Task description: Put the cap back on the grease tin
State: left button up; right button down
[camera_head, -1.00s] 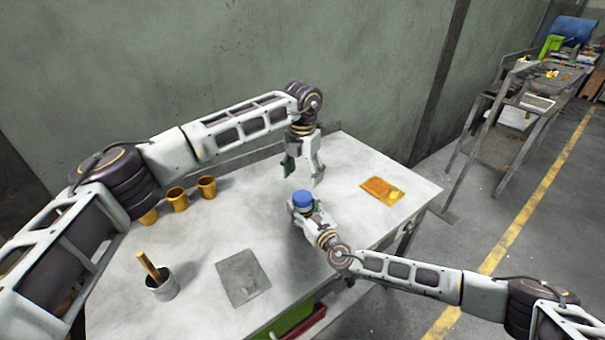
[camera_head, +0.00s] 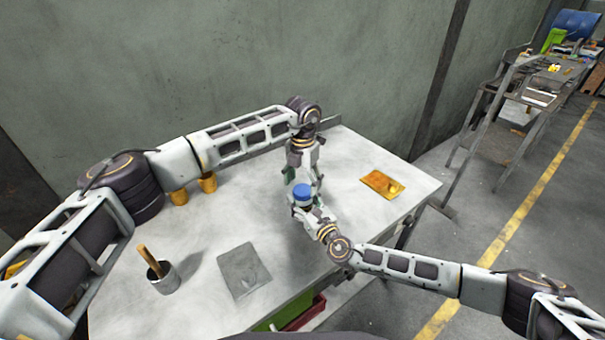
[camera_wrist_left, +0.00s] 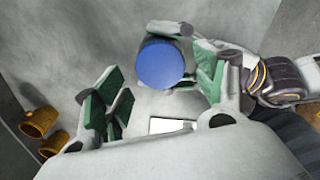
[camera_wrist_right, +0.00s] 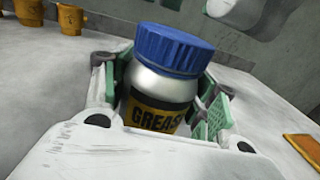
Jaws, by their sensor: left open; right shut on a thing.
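The grease tin (camera_wrist_right: 158,88) is a silver jar with a black and yellow label reading GREAS. The blue cap (camera_wrist_right: 172,48) sits on top of it, in line with the tin; whether it is tightened I cannot tell. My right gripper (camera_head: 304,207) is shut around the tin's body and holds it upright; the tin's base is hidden. My left gripper (camera_head: 304,177) points down from above and is open. In the left wrist view the blue cap (camera_wrist_left: 163,64) shows between its spread fingers, nearer the right one, apparently not gripped.
The table (camera_head: 325,265) carries a grey plate (camera_head: 243,270), a cup with a wooden-handled tool (camera_head: 163,278), brass cups (camera_head: 207,183) behind my left arm, and an orange-gold pad (camera_head: 382,184) at right. A wall stands close behind. The table's middle is clear.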

pick_arm(q)
jog(key=shift+f, duration=1.3)
jog(key=c, duration=1.1)
jog(key=o, duration=1.2)
jog(key=shift+o, duration=0.2)
jog(key=shift+r, duration=0.15)
notch_tip(320, 180, up, 12)
